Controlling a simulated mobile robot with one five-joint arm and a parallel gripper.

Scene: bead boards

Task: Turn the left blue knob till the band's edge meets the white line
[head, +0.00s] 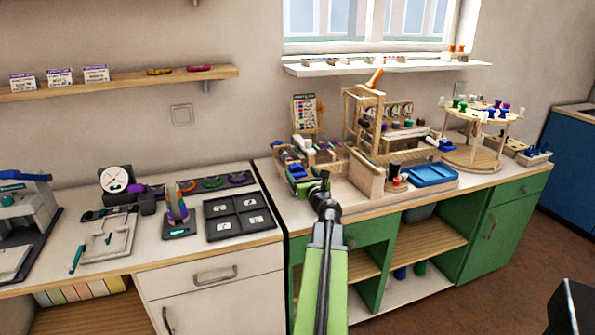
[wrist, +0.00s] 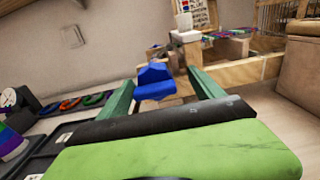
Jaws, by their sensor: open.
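A blue knob (wrist: 155,80) with a raised wing-like grip shows in the wrist view, beyond and between my fingertips. My gripper (wrist: 161,77) is open, with one green finger on each side of the knob in the picture. I cannot tell whether either finger touches it. In the head view my gripper (head: 308,184) is at the left end of the green bench, with the blue knob (head: 297,171) beside it, partly covered. The band and the white line cannot be made out in either view.
A wooden frame (head: 350,108) and a wooden board (head: 366,174) stand to the right of my gripper. A blue tray (head: 431,174) lies farther right. A dark compartment tray (head: 237,230) lies on the white counter to the left.

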